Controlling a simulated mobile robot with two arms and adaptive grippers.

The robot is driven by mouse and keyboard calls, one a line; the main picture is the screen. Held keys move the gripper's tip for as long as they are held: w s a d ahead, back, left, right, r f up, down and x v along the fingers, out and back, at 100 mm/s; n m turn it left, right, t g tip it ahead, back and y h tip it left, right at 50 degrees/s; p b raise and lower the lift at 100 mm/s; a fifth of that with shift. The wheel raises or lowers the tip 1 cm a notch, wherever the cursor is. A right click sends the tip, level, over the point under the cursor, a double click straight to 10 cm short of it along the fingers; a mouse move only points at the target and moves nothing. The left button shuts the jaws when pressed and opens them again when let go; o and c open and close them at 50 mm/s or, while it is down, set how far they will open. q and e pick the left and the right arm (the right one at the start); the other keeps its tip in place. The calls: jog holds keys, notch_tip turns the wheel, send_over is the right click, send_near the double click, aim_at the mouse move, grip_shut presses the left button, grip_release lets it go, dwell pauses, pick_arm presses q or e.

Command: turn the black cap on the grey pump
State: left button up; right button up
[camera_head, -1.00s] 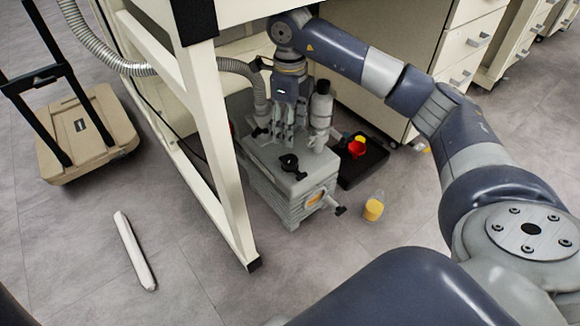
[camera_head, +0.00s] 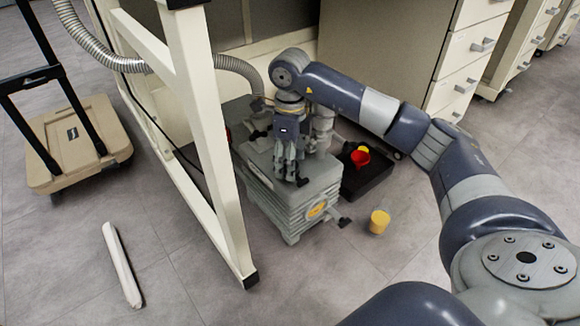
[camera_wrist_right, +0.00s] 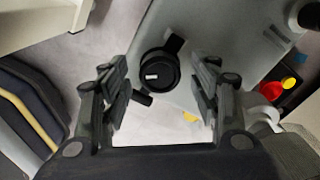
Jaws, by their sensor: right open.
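The grey pump (camera_head: 322,187) stands on the floor beside the white bench frame. Its black cap (camera_wrist_right: 158,70) shows in the right wrist view as a round knob with side arms on the pump's top. My right gripper (camera_wrist_right: 160,98) is open, one finger on each side of the cap in that view, apart from it as far as I can tell. In the head view my right gripper (camera_head: 289,175) is over the pump's top and hides much of the cap. My left gripper is not in view.
A ribbed hose (camera_head: 235,66) runs to the pump behind the bench leg (camera_head: 205,150). A black tray (camera_head: 372,180) with a red and yellow item stands right of the pump. A small yellow container (camera_head: 379,221) stands on the floor nearby.

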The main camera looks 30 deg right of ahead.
jog(key=shift+f, duration=0.3)
jog(key=c, duration=1.1)
